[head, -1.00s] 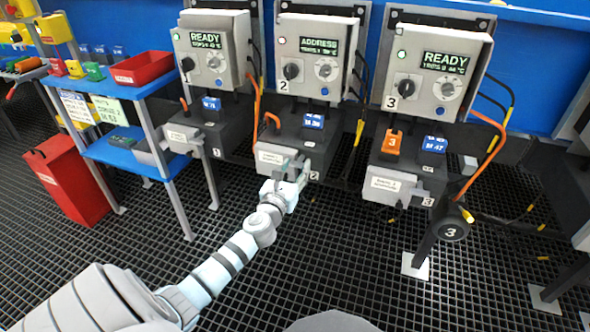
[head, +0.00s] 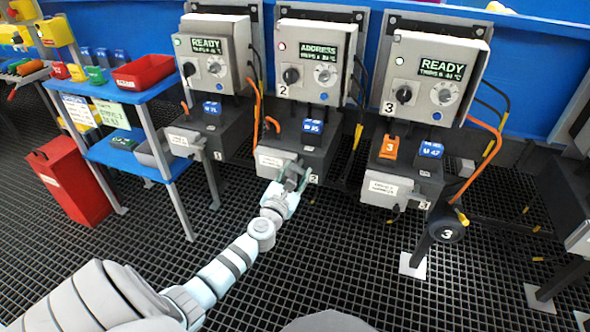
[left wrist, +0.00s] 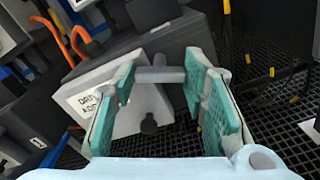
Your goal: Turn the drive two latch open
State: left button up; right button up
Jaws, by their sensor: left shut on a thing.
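The drive two unit (head: 318,138) is a dark box in the middle of the head view, with a pale front cover (head: 274,163). My left gripper (head: 293,177) is at the right end of that cover. In the left wrist view, the grey latch bar (left wrist: 158,74) lies crosswise between the green-padded fingers, and the gripper is shut on it. A black round knob (left wrist: 149,125) shows below the bar, on the cover (left wrist: 122,106). In the head view the gripper hides most of the latch. My right gripper is not in view.
Control box two (head: 315,62) above reads ADDRESS. Drive one (head: 215,128) stands to the left and drive three (head: 412,170) to the right, their boxes reading READY. An orange handle (head: 272,125) stands on drive two. A blue shelf (head: 135,160) is at left.

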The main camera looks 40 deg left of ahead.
pick_arm(q)
jog(key=m+p, duration=0.1)
jog(key=m, duration=0.3)
jog(key=shift+d+m+p, duration=0.1)
jog(key=shift+m+p, duration=0.3)
jog(key=m+p, duration=0.1)
jog(key=m, duration=0.3)
jog(key=shift+f, duration=0.1)
jog(key=m+p, duration=0.1)
jog(key=m, duration=0.2)
jog(key=shift+f+m+p, duration=0.15)
jog(key=shift+m+p, duration=0.15)
jog(key=shift+m, duration=0.6)
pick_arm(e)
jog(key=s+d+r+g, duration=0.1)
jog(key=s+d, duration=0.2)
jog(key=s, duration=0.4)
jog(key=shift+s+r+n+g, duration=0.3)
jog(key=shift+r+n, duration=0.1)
pick_arm(q)
jog(key=o, duration=1.2)
jog(key=shift+c, duration=0.2)
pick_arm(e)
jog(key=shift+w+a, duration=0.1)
